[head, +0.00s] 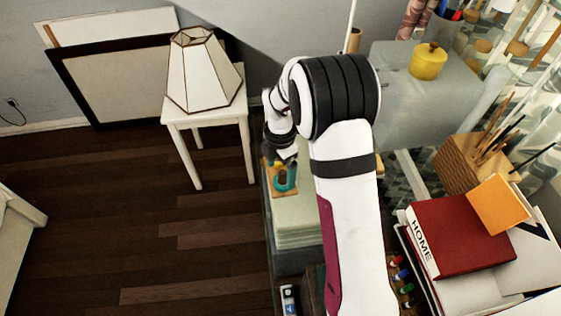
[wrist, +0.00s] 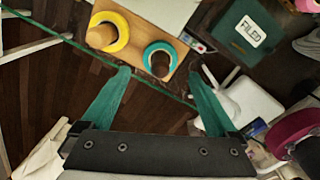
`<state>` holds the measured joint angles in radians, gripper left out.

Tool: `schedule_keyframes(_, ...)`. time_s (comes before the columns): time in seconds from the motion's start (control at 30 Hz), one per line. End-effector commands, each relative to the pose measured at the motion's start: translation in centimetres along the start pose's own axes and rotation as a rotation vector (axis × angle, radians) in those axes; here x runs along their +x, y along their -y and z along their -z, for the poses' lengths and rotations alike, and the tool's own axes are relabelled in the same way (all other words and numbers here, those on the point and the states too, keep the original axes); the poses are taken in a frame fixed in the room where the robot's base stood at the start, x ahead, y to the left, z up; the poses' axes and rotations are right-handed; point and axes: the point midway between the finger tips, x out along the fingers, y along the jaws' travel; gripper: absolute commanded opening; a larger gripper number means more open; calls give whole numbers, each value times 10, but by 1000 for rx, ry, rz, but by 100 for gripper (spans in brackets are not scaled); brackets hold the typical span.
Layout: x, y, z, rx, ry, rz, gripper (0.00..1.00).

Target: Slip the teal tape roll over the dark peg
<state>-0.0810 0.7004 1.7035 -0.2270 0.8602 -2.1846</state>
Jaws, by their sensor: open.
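The teal tape roll (wrist: 147,52) is around the dark peg (wrist: 160,66) on a wooden board (wrist: 134,52) in the wrist view. It looks flat on the board, with the peg standing up through its hole. The teal roll also shows in the head view (head: 291,180), partly hidden by my wrist. A yellow tape roll (wrist: 122,28) is around a lighter peg (wrist: 100,37) beside it. My gripper (wrist: 160,73) is open and empty, its two green fingers spread apart on the near side of the teal roll. Their height above the board is hard to tell.
The board rests on a pale stack (head: 298,222). A white stool with a lamp (head: 204,75) stands left over bare floor.

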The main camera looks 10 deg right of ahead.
Motion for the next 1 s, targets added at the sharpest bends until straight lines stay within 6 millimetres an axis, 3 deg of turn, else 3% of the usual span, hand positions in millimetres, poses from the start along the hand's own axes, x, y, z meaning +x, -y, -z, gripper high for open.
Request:
schedule_keyframes(0.4, -119, -1, -1, 0, 3, -5, 94)
schedule_keyframes(0.5, -139, 0, 0, 0, 2, -4, 94)
schedule_keyframes(0.67, -153, 0, 0, 0, 1, -2, 94)
schedule_keyframes(1.0, -154, 0, 0, 0, 1, -1, 94)
